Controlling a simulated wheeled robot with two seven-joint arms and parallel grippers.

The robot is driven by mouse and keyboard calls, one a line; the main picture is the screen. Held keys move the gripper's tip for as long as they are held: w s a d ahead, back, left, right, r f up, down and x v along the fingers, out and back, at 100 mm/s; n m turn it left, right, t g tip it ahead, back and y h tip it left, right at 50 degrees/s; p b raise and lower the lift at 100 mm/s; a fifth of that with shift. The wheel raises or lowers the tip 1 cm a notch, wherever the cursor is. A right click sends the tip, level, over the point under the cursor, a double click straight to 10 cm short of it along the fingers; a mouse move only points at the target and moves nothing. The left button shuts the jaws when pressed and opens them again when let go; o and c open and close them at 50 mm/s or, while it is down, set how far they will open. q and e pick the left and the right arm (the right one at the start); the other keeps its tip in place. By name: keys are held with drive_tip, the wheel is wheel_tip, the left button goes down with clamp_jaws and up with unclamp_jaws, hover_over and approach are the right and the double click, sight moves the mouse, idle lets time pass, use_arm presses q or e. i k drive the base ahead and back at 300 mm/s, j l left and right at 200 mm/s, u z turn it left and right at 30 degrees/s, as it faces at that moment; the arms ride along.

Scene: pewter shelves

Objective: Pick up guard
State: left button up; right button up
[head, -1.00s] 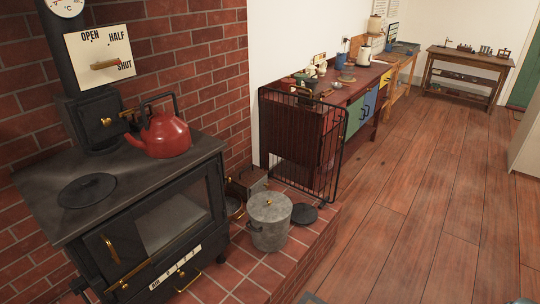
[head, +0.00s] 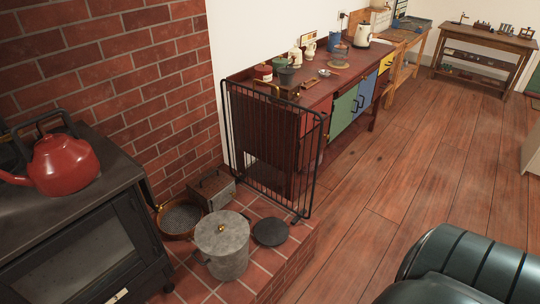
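The guard appears to be the black wire-barred frame (head: 270,150) standing upright on the edge of the brick hearth, in front of the near end of the dark red cabinet. Its bars are thin and the cabinet shows through them. Neither gripper shows in the head view.
A black stove (head: 85,240) with a red kettle (head: 64,165) stands at left. On the hearth sit a lidded metal bin (head: 222,245), a round brass-rimmed sieve (head: 180,218), a metal box (head: 211,190) and a black disc (head: 270,232). The wooden floor (head: 400,190) at right is open.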

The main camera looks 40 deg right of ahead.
sight(240, 178)
drive_tip(key=l, duration=0.45)
drive_tip(key=i+l, duration=0.15)
drive_tip(key=l, duration=0.75)
drive_tip(key=i, duration=0.05)
